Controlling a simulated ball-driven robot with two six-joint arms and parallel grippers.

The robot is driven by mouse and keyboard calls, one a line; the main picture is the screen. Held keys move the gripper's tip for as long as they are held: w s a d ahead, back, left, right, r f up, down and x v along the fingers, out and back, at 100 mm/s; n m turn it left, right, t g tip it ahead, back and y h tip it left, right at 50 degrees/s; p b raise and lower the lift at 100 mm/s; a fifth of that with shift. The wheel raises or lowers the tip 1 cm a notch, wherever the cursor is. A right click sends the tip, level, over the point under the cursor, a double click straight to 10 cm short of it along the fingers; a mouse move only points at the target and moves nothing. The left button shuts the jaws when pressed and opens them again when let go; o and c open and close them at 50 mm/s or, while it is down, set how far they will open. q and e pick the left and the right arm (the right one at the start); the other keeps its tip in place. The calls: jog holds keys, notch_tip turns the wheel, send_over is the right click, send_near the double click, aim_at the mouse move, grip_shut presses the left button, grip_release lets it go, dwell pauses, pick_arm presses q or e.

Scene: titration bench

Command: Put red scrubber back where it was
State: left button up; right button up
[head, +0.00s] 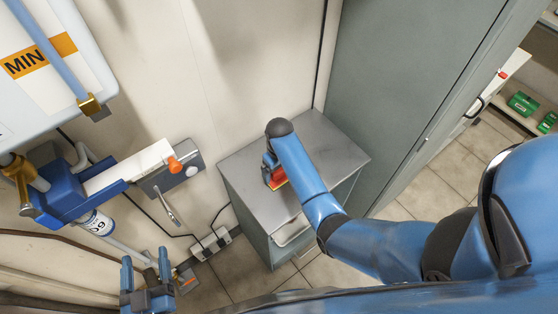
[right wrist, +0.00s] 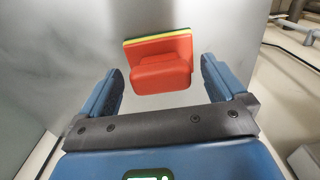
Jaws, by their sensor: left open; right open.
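The red scrubber (right wrist: 160,72), with a yellow and green edge, lies on the grey cabinet top (head: 325,145). In the head view the scrubber (head: 277,178) is partly covered by my right arm. My right gripper (right wrist: 160,78) is open, with its fingers on either side of the scrubber's near part and gaps showing on both sides. In the head view the right gripper is mostly hidden by its arm. My left gripper (head: 146,268) is open and empty at the lower left, away from the scrubber.
The small grey cabinet stands against the wall, beside a tall grey-green cabinet (head: 400,70). A blue wall fixture (head: 75,190) and a white panel marked MIN (head: 45,60) are at the left. A socket strip (head: 212,243) lies near the floor. Much of the cabinet top is clear.

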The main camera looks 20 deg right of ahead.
notch_tip(320, 180, up, 12)
jog(key=f, duration=0.1)
jog(key=s+d+f+m+t, duration=0.2)
jog(key=s+d+f+t, duration=0.1)
jog(key=s+f+t, duration=0.55)
jog(key=s+d+r+m+t, duration=0.2)
jog(key=s+r+t, duration=0.7)
jog(key=s+r, duration=0.8)
jog(key=shift+s+d+r, duration=0.15)
jog(key=shift+d+r, duration=0.3)
jog(key=shift+r, duration=0.1)
